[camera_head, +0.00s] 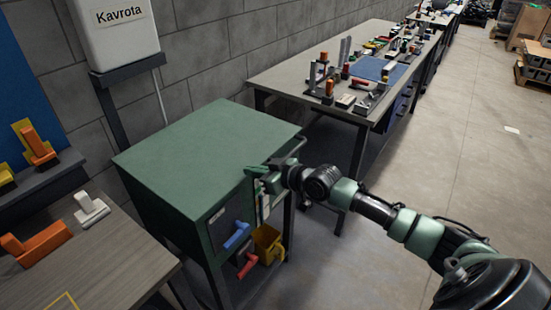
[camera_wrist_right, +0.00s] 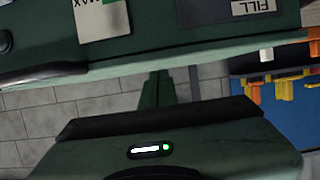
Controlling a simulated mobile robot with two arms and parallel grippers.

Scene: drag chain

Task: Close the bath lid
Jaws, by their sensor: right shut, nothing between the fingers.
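The bath is a green cabinet, and its flat green lid (camera_head: 205,150) covers the top, looking level in the head view. I cannot tell whether a small gap is left under it. A dark bar handle (camera_head: 292,150) runs along the lid's right side; a dark rounded bar (camera_wrist_right: 50,76) shows in the right wrist view. My right gripper (camera_head: 257,173) is shut and empty at the lid's front right edge; whether it touches is unclear. Its fingers (camera_wrist_right: 156,90) show in the wrist view below the green edge. My left gripper is not in view.
The cabinet front has a blue lever (camera_head: 236,235), a red lever (camera_head: 247,264) and a yellow container (camera_head: 267,243). A white tank (camera_head: 115,30) stands behind. A grey bench (camera_head: 65,270) is at left, a cluttered workbench (camera_head: 290,75) behind right.

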